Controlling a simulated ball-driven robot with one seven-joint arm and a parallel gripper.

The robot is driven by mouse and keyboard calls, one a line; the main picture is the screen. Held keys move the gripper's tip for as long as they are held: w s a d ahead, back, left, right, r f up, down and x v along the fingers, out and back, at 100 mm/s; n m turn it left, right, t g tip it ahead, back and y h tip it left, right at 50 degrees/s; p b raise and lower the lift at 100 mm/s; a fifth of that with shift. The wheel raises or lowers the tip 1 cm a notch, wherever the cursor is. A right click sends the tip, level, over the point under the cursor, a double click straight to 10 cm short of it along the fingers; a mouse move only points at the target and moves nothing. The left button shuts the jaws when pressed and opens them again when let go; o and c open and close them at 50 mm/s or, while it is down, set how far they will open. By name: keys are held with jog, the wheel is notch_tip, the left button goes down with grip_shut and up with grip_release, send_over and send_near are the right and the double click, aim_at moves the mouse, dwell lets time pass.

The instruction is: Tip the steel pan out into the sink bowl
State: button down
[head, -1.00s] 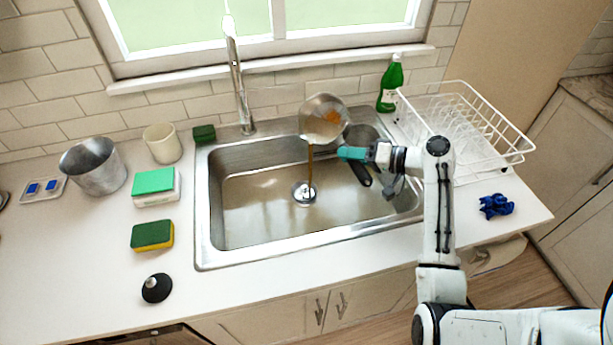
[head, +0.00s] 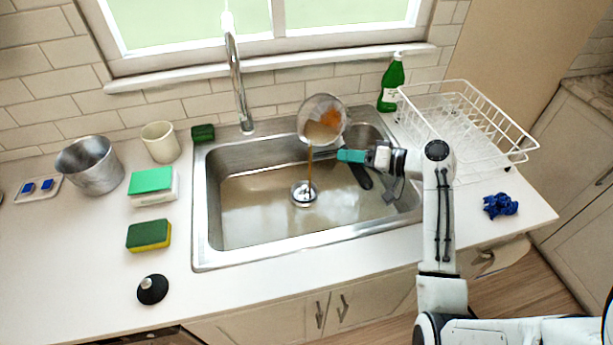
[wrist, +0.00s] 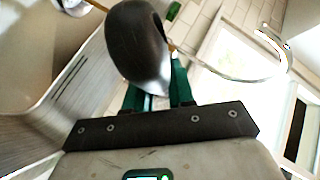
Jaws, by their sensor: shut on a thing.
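The steel pan (head: 322,119) is held tilted over the back right part of the sink bowl (head: 250,205), its open side facing the head camera. Brown liquid and an orange patch show inside it. A thin brown stream (head: 310,172) falls from its lower lip towards the drain (head: 304,194). My gripper (head: 345,155) is shut on the pan, at the pan's lower right. The pan's grip point is partly hidden.
A tap (head: 238,85) stands behind the sink. A green bottle (head: 391,84) and white dish rack (head: 465,125) are at the right. A metal pot (head: 92,166), cream cup (head: 160,142) and sponges (head: 149,235) stand left.

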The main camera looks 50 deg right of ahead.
jog(key=shift+f+n+b, duration=0.4)
jog(key=shift+b, duration=0.4)
jog(key=shift+r+n+h+b, duration=0.1)
jog(key=shift+n+h+b, duration=0.5)
jog(key=shift+b, duration=0.2)
jog(key=shift+f+b, duration=0.25)
jog(key=shift+b, duration=0.2)
jog(key=shift+a+f+n+h+b, duration=0.1)
jog(key=shift+f+n+h+b, duration=0.3)
jog(key=shift+b, duration=0.55)
jog(key=shift+f, duration=0.1)
